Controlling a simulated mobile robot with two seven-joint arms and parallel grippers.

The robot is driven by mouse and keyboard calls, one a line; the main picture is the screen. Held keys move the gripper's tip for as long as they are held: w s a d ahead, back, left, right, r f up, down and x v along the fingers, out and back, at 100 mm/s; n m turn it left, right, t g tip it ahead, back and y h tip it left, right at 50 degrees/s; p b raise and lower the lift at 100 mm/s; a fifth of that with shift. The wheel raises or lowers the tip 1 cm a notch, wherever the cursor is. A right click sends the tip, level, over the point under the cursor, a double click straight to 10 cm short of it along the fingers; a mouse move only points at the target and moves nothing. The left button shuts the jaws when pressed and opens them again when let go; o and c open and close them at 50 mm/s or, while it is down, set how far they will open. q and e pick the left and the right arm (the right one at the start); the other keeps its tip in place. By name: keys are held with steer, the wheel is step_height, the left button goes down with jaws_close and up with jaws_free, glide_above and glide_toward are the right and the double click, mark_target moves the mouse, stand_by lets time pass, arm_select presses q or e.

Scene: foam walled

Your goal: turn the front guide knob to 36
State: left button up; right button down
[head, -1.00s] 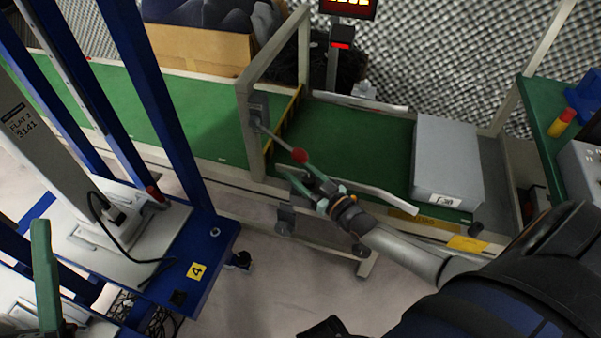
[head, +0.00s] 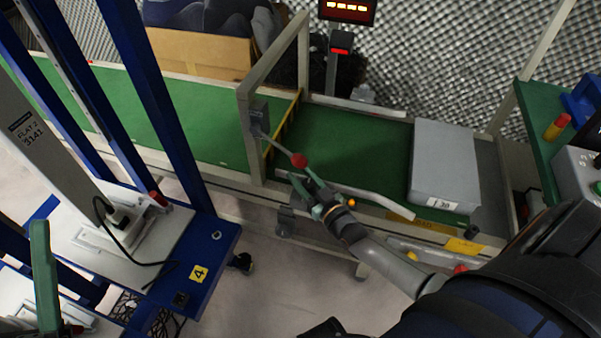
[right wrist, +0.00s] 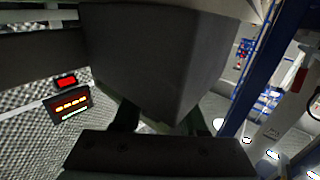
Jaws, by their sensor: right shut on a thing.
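My right gripper (head: 305,190) is at the near side of the green conveyor (head: 345,145), by the left end of the pale front guide rail (head: 372,198). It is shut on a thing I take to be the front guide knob. In the right wrist view a large dark grey block (right wrist: 150,60) fills the space at the fingers. The knob's scale or pointer does not show, and the fingers cover the knob in the head view. A green finger of my left gripper (head: 43,275) shows at the lower left; its opening is unclear.
A red-tipped lever (head: 299,160) stands just above my right gripper. A grey box (head: 445,165) sits on the conveyor's right end. A display (head: 348,10) is behind the belt. A blue frame (head: 150,110) stands at left.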

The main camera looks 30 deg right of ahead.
steer(key=shift+d+r+m+h+p, duration=0.25)
steer(key=shift+m+h+p, duration=0.2)
steer(key=shift+h, duration=0.35)
steer(key=shift+f+m+h, duration=0.15)
steer(key=shift+m+h, duration=0.1)
steer(key=shift+h, duration=0.15)
steer(key=shift+c, duration=2.3)
jaws_free()
